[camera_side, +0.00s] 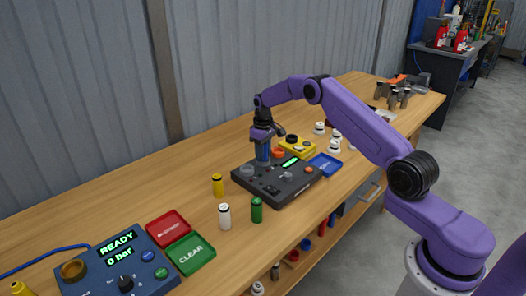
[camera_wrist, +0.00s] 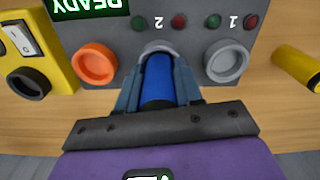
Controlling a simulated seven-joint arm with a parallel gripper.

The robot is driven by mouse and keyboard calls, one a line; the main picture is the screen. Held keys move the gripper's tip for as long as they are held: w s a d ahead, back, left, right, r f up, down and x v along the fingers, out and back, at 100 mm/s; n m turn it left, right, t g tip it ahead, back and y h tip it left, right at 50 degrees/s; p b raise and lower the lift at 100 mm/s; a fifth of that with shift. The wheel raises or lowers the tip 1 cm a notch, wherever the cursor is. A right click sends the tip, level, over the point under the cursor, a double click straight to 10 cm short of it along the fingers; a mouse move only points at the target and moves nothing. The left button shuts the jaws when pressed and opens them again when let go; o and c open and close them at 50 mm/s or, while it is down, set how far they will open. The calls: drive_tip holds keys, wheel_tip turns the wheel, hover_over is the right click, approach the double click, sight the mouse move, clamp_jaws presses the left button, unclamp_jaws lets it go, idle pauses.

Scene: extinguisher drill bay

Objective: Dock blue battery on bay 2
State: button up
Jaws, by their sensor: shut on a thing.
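My gripper (camera_side: 264,147) is shut on the upright blue battery (camera_side: 263,153), at the far-left part of the dark charging dock (camera_side: 285,190). In the wrist view my gripper (camera_wrist: 158,85) has the blue battery (camera_wrist: 158,78) between its fingers, in line with the ring of bay 2 (camera_wrist: 160,46), under the label "2". The battery and fingers hide most of that ring, so I cannot tell whether the battery is seated. The empty grey ring of bay 1 (camera_wrist: 227,62) is to the right, and an orange ring (camera_wrist: 95,64) to the left.
Yellow (camera_side: 217,185), white (camera_side: 224,216) and green (camera_side: 257,210) batteries stand left of and in front of the dock. A yellow switch box (camera_side: 298,147) and a blue tray (camera_side: 326,165) are close by. Red (camera_side: 168,229) and green (camera_side: 190,254) trays lie by a READY console (camera_side: 118,265).

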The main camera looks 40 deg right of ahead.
drive_tip(key=o, duration=0.8)
drive_tip(key=shift+o, duration=0.2)
drive_tip(key=shift+f, duration=0.1)
drive_tip(key=shift+r, duration=5.55)
